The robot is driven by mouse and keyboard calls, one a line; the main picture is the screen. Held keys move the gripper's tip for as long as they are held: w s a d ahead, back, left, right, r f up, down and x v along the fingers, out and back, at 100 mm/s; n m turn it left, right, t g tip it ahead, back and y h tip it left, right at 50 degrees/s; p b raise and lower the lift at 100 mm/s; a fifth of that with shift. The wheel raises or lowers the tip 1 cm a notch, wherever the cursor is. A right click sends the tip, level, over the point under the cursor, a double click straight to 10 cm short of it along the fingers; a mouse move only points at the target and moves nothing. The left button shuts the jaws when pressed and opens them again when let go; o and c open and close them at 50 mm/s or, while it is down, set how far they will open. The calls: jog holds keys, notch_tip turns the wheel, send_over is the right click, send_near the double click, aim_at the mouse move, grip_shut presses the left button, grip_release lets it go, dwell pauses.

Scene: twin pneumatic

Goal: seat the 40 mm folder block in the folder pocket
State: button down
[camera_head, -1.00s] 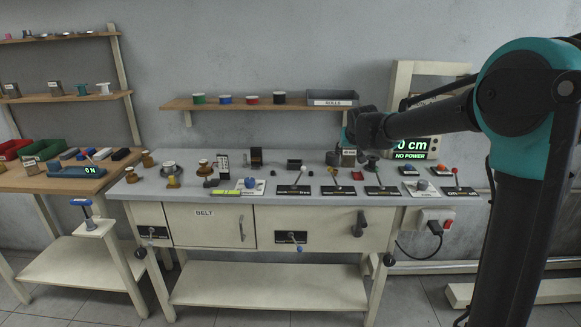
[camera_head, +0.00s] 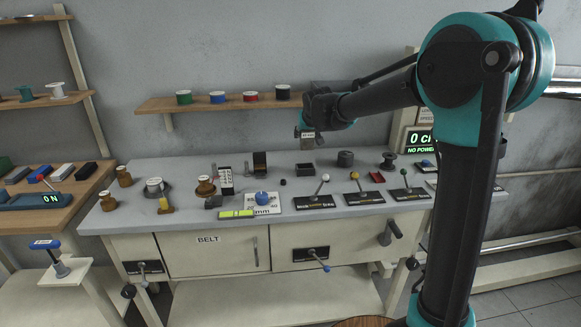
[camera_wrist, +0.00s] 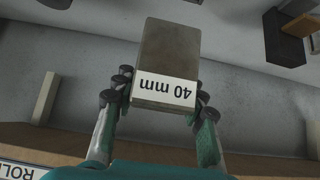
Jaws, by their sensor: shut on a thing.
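My gripper (camera_head: 306,127) is shut on the grey metal folder block (camera_head: 309,143), which hangs in the air over the back of the bench. The wrist view shows the block (camera_wrist: 168,50) between the two dark fingertip pairs of my gripper (camera_wrist: 163,92), with its white "40 mm" label facing the camera. Free space shows around the block's far end. A small dark open-topped square box (camera_head: 305,170) stands on the bench below the block in the head view. I cannot tell for sure whether it is the folder pocket.
A wooden shelf (camera_head: 225,103) with spools runs along the wall behind. A display (camera_head: 418,139) reads "NO POWER".

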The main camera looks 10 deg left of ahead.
aim_at(304, 146)
jog(key=f, duration=0.5)
jog(key=shift+w+a, duration=0.15)
jog(key=shift+a, duration=0.15)
jog(key=shift+f, duration=2.45)
jog(key=shift+f, duration=0.1)
jog(key=c, duration=0.9)
grip_release()
jog(key=v, duration=1.2)
jog(key=shift+d, duration=0.1)
